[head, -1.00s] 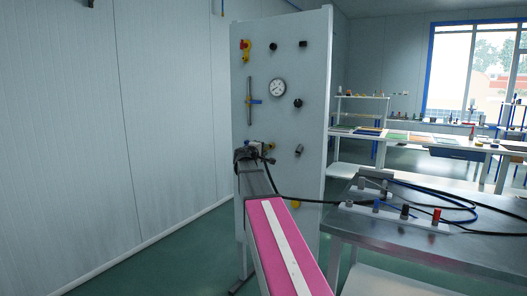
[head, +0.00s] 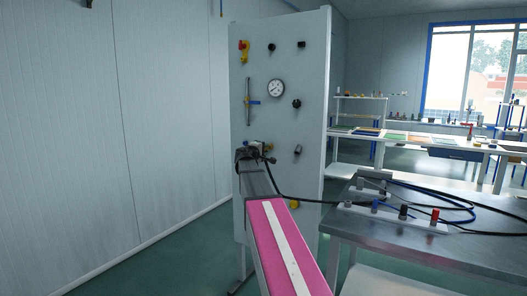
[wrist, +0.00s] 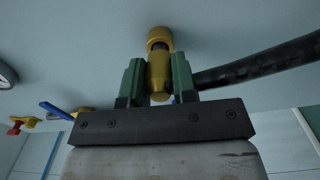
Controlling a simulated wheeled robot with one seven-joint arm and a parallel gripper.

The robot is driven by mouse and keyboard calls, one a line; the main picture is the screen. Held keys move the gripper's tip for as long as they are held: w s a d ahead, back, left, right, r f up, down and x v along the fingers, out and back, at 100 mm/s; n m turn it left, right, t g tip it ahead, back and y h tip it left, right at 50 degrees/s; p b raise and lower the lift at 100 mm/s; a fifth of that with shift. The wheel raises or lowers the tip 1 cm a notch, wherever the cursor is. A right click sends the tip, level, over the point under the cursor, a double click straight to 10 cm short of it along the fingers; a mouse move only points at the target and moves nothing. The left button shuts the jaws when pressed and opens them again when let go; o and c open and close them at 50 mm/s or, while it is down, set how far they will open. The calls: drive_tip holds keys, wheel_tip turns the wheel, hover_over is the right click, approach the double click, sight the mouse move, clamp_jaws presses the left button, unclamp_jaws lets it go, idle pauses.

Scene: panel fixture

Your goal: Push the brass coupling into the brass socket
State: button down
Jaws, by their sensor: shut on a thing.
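My gripper (wrist: 159,84) has green fingers shut on the brass coupling (wrist: 159,76) in the wrist view. A black hose (wrist: 255,66) shows to the right, behind the right finger; its joint with the coupling is hidden. The brass socket (wrist: 159,37) on the pale panel is straight beyond the coupling, roughly in line with it. A dark band shows between the two; I cannot tell how far the coupling's tip is inside the socket. In the head view my gripper (head: 257,148) is close to the panel, small and partly hidden by my arm.
The panel (head: 287,60) carries a gauge (head: 276,88), a red-yellow switch (head: 243,50), a blue-handled valve (head: 252,102) and several dark knobs. The black hose (head: 310,200) runs right to a metal table (head: 430,250) holding a white fitting rack (head: 392,216) and coiled hoses.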

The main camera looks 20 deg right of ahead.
drive_tip(key=shift+x, duration=0.8)
drive_tip(key=c, duration=0.8)
unclamp_jaws()
drive_tip(key=shift+a, duration=0.1)
drive_tip(key=v, duration=1.1)
drive_tip(key=s+a+f+m+g+y, duration=0.15)
drive_tip(key=s+f, duration=0.25)
drive_tip(key=f, duration=0.5)
drive_tip(key=s+a+f+m+g+y, duration=0.1)
drive_tip(key=s+a+f+g+y, duration=0.15)
drive_tip(key=f, duration=0.65)
drive_tip(key=s+a+f+m+g+y, duration=0.1)
drive_tip(key=s+f+y, duration=0.1)
drive_tip(key=s+f, duration=0.5)
drive_tip(key=s+a+f+m+g+y, duration=0.1)
drive_tip(key=s+a+f+g+y, duration=0.1)
drive_tip(key=s+a+f, duration=0.2)
drive_tip(key=s+a+f+m+g+y, duration=0.1)
drive_tip(key=s+a+f+g+y, duration=0.1)
drive_tip(key=s+f, duration=0.4)
drive_tip(key=s+a+f+m+g+y, duration=0.1)
drive_tip(key=s+a+f+y, duration=0.3)
drive_tip(key=f, duration=0.5)
drive_tip(key=shift+s+a+f+g, duration=0.2)
drive_tip(key=shift+s+a+g, duration=0.05)
drive_tip(key=shift+s+a, duration=0.25)
drive_tip(key=shift+s+a+f+g, duration=0.15)
drive_tip(key=shift+s+a+g, duration=0.15)
drive_tip(key=shift+a, duration=0.3)
